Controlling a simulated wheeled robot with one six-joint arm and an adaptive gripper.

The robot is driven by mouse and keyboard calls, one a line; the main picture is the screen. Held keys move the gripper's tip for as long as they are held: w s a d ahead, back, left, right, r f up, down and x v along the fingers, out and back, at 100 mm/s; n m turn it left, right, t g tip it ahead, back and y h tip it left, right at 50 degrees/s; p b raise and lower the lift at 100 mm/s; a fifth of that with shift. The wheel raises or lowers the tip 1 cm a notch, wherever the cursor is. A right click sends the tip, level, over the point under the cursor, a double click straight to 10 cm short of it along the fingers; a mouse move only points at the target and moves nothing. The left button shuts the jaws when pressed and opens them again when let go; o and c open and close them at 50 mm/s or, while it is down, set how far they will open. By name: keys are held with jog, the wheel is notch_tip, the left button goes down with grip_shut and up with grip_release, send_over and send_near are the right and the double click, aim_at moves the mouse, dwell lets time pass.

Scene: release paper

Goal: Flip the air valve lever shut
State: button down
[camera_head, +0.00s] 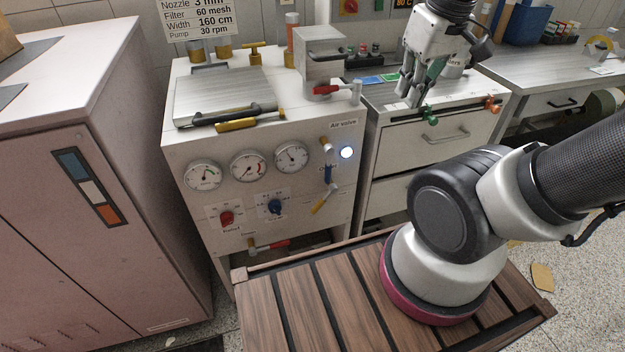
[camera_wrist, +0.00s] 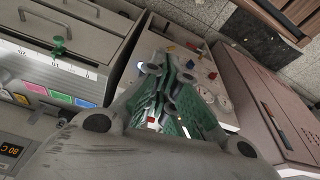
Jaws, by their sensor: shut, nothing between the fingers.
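The white machine front (camera_head: 235,205) carries an "Air valve" label (camera_head: 343,124) at its upper right. I cannot tell for sure which handle the label names; the blue lever is the likeliest. My gripper (camera_head: 413,96) is shut and empty. It is apart from the valve, up and to the right, above the drawer cabinet. In the wrist view its green-padded fingers (camera_wrist: 172,72) cover part of the machine front.
A lit round lamp (camera_head: 347,153) sits beside the valve. Gauges (camera_head: 248,167) and red (camera_head: 227,219) and blue (camera_head: 275,206) knobs lie left of it. The drawer cabinet (camera_head: 440,130) is on the right, a pink cabinet (camera_head: 100,170) on the left.

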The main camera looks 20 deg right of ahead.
aim_at(328, 166)
jog(key=w+a+f+n+h, duration=0.3)
jog(key=w+a+f+n, duration=0.2)
jog(key=f, duration=0.4)
jog(key=w+a+f+n+h, duration=0.3)
jog(key=w+a+f+n, duration=0.2)
jog(key=a+f+n, duration=0.2)
jog(key=w+a+f+n+h, duration=0.3)
jog(key=w+a+f+n, duration=0.2)
jog(key=a+f, duration=0.6)
jog(key=shift+a+n+g, duration=0.2)
jog(key=shift+n+g, duration=0.2)
jog(key=shift+n, duration=0.5)
jog(key=shift+w, duration=0.1)
jog(key=w+d+f, duration=0.2)
jog(key=d+f, duration=0.5)
jog(key=d, duration=0.4)
